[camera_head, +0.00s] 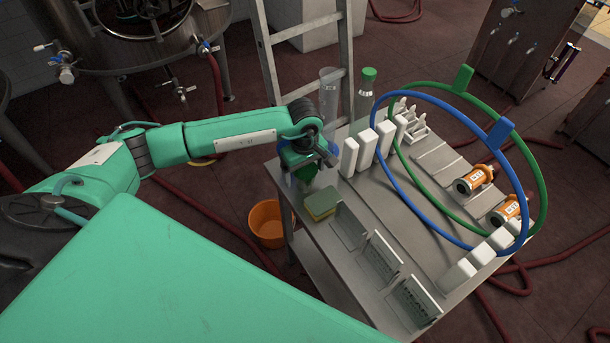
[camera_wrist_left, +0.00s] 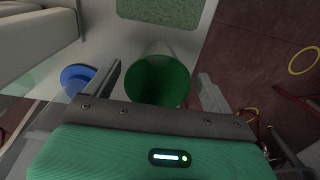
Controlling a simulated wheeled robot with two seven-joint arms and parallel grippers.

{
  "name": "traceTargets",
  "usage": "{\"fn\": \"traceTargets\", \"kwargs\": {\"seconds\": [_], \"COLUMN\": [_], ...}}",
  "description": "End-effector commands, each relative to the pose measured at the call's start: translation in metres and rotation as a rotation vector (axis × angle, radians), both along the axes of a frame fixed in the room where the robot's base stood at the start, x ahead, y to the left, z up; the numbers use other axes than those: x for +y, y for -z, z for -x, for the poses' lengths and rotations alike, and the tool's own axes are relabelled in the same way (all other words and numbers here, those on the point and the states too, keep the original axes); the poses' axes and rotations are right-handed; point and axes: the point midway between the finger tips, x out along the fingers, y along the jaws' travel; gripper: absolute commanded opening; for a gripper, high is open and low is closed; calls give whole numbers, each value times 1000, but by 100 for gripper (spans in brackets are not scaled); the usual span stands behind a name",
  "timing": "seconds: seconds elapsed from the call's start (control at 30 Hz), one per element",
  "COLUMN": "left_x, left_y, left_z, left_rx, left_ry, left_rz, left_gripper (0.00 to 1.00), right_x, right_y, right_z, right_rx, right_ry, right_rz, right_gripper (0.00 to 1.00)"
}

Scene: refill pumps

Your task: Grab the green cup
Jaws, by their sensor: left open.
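The green cup (camera_wrist_left: 158,82) shows in the left wrist view with its round green opening toward the camera. It lies between the two spread fingers of my left gripper (camera_wrist_left: 160,78), which is open; I see no clear contact. In the head view the green cup (camera_head: 305,173) is mostly hidden by my left gripper (camera_head: 312,162), near the table's left corner. My right gripper is in neither view.
A blue round object (camera_wrist_left: 78,76) is just left of the left finger. A green-topped sponge (camera_head: 321,204) lies nearby on the grey table (camera_head: 340,270). A clear cylinder (camera_head: 329,95) and green-capped bottle (camera_head: 365,95) stand behind. An orange bucket (camera_head: 267,222) is on the floor.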

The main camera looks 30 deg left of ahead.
Motion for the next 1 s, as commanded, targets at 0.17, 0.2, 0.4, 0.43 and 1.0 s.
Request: {"fn": "traceTargets", "kwargs": {"seconds": [0.17, 0.2, 0.4, 0.43, 1.0], "left_x": [-1, -1, -1, -1, -1], "left_y": [23, 27, 34, 34, 33], "left_z": [-2, -2, -2, -2, -2], "left_rx": [3, 3, 0, 0, 0], "left_ry": [-1, -1, -1, -1, -1], "left_rz": [2, 1, 1, 1, 1], "left_gripper": [86, 86, 86, 86, 41], "right_x": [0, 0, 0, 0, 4], "right_y": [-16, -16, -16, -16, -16], "right_z": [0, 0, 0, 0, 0], "right_rx": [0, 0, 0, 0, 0], "right_ry": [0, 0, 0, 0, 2], "right_rz": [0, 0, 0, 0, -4], "right_gripper": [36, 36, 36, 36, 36]}}
